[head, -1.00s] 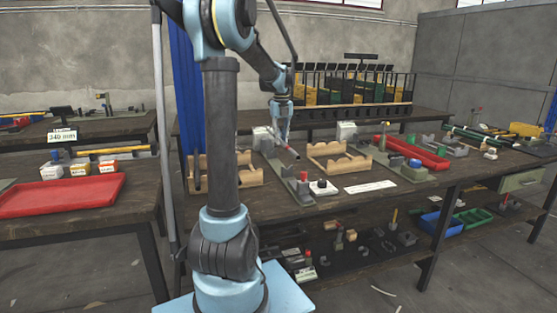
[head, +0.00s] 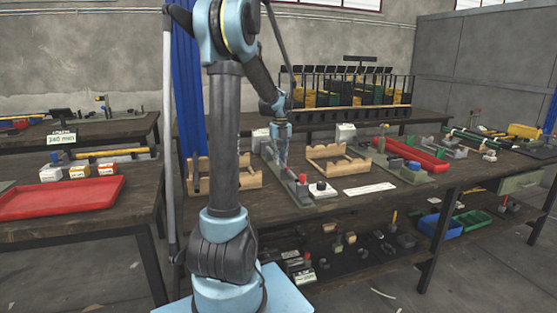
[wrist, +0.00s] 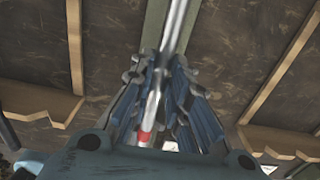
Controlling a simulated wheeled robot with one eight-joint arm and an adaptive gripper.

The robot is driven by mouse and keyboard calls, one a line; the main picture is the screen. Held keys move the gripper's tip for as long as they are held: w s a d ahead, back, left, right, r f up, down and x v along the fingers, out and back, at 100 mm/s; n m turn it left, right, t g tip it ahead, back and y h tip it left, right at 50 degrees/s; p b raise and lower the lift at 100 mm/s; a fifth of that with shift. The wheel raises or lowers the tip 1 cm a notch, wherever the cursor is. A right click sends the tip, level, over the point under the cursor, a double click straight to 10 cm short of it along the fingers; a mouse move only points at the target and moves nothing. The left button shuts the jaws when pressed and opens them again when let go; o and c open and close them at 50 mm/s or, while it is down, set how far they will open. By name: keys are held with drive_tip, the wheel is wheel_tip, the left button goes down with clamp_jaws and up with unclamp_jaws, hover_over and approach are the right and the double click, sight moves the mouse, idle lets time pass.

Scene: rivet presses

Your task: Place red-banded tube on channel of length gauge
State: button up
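The silver tube (wrist: 175,30) runs lengthwise through the wrist view, with its red band (wrist: 145,137) near the lower end. My gripper (wrist: 162,85) has its blue fingers close on both sides of the tube. In the head view my gripper (head: 283,160) points down over the length gauge, a long grey-green base (head: 292,185) with a red knob at its near end. The gauge's strip (wrist: 153,25) runs beneath the tube in the wrist view, roughly in line with it. Whether the tube touches the channel is hidden.
Wooden cradles stand left (head: 240,180) and right (head: 338,163) of the gauge. A white block with a black knob (head: 321,189) sits beside its near end. A white label strip (head: 370,188) and a red tray (head: 418,155) lie farther right.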

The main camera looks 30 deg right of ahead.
drive_tip(key=o, duration=0.3)
wheel_tip(320, 180, up, 12)
drive_tip(key=shift+r, duration=0.1)
idle(0.6)
idle(0.4)
